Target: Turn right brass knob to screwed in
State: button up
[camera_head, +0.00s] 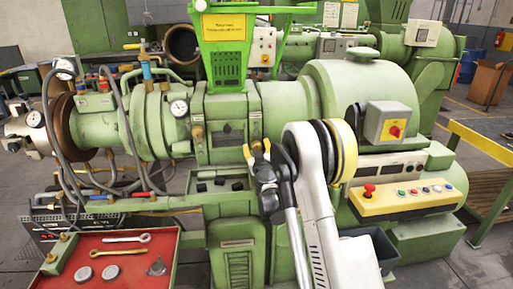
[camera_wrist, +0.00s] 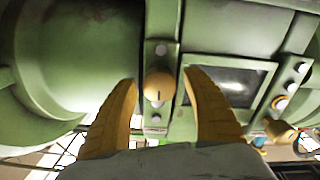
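The right brass knob (camera_wrist: 159,86) is a round ball-like knob on the green flange of the extruder, beside a dark window (camera_wrist: 228,82). In the wrist view it appears between the two yellow fingers of my gripper (camera_wrist: 160,84), with gaps visible on both sides. In the head view my gripper (camera_head: 257,148) is at the right side of the flange, fingers apart and pointing at the machine; it mostly hides this knob there. Whether the fingertips reach around the knob's depth I cannot tell. The other brass knob (camera_head: 198,132) is left of the window; it appears at right in the wrist view (camera_wrist: 280,130).
A green hopper (camera_head: 225,60) stands above the flange. A grey switch box (camera_head: 388,123) and a yellow control panel (camera_head: 405,197) are to the right. A red tray (camera_head: 110,267) with a wrench and metal parts is at lower left.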

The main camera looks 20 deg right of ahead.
jog(key=c, duration=1.1)
